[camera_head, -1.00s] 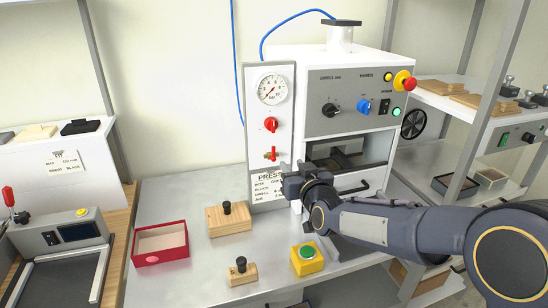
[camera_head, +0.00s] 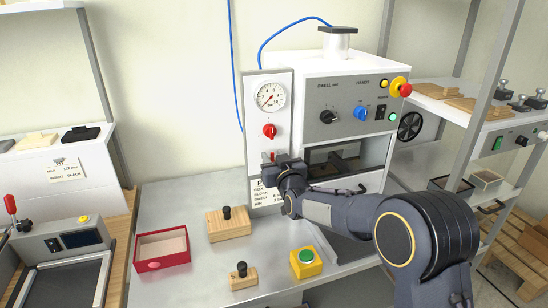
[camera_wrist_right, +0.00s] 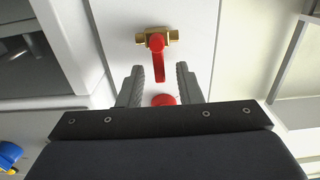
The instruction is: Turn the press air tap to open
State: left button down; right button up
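The air tap has a brass body (camera_wrist_right: 172,37) and a red lever (camera_wrist_right: 158,62). In the right wrist view the lever runs from the brass body toward a round red knob (camera_wrist_right: 163,100). In the head view only a bit of the red lever (camera_head: 271,155) shows, low on the press's gauge panel (camera_head: 283,135); my gripper hides the rest. My right gripper (camera_head: 277,165) is at the tap. In the wrist view its fingers are apart, one on each side of the lever's free end, with gaps visible. My left gripper is not in view.
Above the tap are the red knob (camera_head: 269,131) and a pressure gauge (camera_head: 271,96). The press housing (camera_head: 345,65) stands right of the panel. A red tray (camera_head: 162,263), wooden blocks (camera_head: 228,228) and a yellow box with a green button (camera_head: 306,263) lie on the bench (camera_head: 190,200).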

aim_at(258, 162)
jog(key=shift+c, duration=0.3)
grip_shut()
jog(key=a+f+n+b, duration=0.1)
jog(key=n+b, duration=0.3)
jog(key=a+f+n+b, duration=0.1)
jog(key=n+b, duration=0.4)
jog(key=s+a+n+b, duration=0.1)
jog(key=n+b, duration=0.4)
jog(key=shift+f, duration=0.4)
jog(key=shift+f+n+b, duration=0.2)
jog(key=shift+n+b, duration=0.7)
jog(key=shift+n, duration=0.1)
jog(key=shift+f+n+b, duration=0.15)
jog(key=shift+n+b, duration=0.75)
jog(key=shift+n, duration=0.1)
